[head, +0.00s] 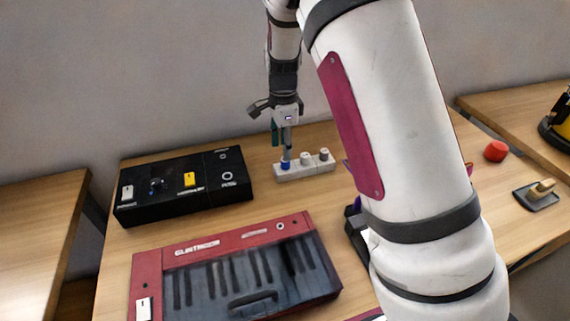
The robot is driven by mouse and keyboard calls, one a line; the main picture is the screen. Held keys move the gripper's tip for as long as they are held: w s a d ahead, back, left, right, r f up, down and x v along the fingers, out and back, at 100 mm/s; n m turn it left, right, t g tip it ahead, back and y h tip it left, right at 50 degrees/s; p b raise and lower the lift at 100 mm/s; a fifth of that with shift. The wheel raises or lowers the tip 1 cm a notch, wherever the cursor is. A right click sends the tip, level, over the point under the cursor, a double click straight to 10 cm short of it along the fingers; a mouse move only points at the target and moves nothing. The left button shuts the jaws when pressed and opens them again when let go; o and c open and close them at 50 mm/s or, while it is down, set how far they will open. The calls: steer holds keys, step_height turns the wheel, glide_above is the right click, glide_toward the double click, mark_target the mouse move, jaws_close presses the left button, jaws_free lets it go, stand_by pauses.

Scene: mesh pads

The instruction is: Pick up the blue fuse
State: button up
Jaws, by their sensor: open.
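The blue fuse (286,164) stands upright at the left end of a pale fuse block (304,170) towards the back of the wooden table. Two whitish fuses, one in the middle (305,157) and one at the right (324,154), stand in the same block. My gripper (286,145) points down directly over the blue fuse. It is open, and its fingers hang close around or just above the fuse's top. The fingers are small here, so I cannot tell whether they touch it.
A black box with switches (150,207) lies left of the block. A red keyboard device (180,256) lies in front. My arm hides much of the table's right side. A red round object (495,151) and a small dark tray (530,203) are farther right.

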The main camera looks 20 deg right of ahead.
mark_target(285, 165)
steer(key=shift+d+f, duration=0.15)
steer(key=shift+f, duration=1.2)
steer(key=shift+d+f, duration=0.15)
steer(key=shift+f, duration=1.2)
steer(key=shift+c, duration=0.2)
steer(key=c, duration=1)
